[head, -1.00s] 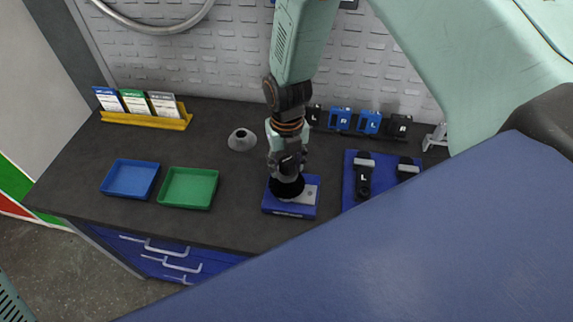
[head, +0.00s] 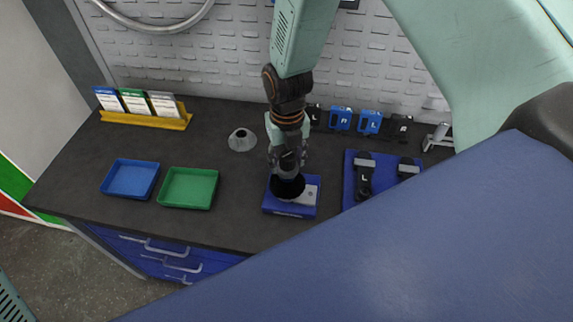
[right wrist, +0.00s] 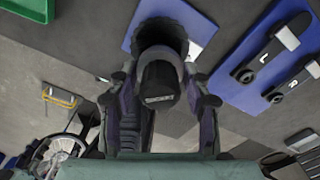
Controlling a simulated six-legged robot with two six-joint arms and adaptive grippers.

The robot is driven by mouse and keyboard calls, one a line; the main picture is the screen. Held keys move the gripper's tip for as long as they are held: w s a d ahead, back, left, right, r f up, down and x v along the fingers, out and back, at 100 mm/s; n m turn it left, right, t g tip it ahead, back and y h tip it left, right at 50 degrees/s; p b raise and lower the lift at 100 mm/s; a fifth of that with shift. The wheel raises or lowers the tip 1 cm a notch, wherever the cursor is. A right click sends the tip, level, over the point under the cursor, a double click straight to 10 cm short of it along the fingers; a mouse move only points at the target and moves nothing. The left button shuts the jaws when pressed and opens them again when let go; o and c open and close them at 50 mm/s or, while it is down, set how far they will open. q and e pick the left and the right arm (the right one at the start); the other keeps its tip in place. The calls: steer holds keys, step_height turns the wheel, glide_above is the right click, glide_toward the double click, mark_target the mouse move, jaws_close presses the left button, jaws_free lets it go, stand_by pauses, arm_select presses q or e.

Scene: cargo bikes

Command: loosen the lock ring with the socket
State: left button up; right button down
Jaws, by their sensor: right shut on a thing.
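My right gripper (head: 287,165) points down over the blue block (head: 296,210) with a grey top plate near the bench's front edge. It is shut on a black socket-like tool (head: 288,187), whose round lower end is over the left part of the block, seemingly against it. In the right wrist view the gripper (right wrist: 161,100) has its fingers on either side of the tool's dark shank (right wrist: 159,82), with the wide black end (right wrist: 162,37) beyond over the blue block (right wrist: 200,20). The lock ring cannot be made out; the tool may hide it. My left gripper is out of view.
A grey cone (head: 242,140) stands left of the gripper. A green tray (head: 188,205) and blue tray (head: 130,195) are farther left; a yellow card holder (head: 150,120) is behind them. A blue board (head: 350,185) with crank arms lies right. Labelled blocks (head: 341,119) stand behind.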

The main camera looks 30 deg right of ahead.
steer(key=m, duration=0.4)
steer(key=shift+s+r, duration=0.1)
steer(key=shift+s, duration=0.1)
steer(key=m, duration=0.2)
steer(key=shift+w+d+m, duration=0.1)
steer(key=shift+w+m, duration=0.1)
steer(key=shift+m, duration=0.2)
steer(key=m, duration=0.4)
steer(key=shift+s, duration=0.2)
steer(key=shift+w+m, duration=0.15)
steer(key=shift+m, duration=1.05)
steer(key=m, duration=0.5)
steer(key=shift+s, duration=0.2)
steer(key=shift+w+m, duration=0.1)
steer(key=shift+m, duration=1.1)
steer(key=m, duration=0.3)
steer(key=shift+m, duration=1.2)
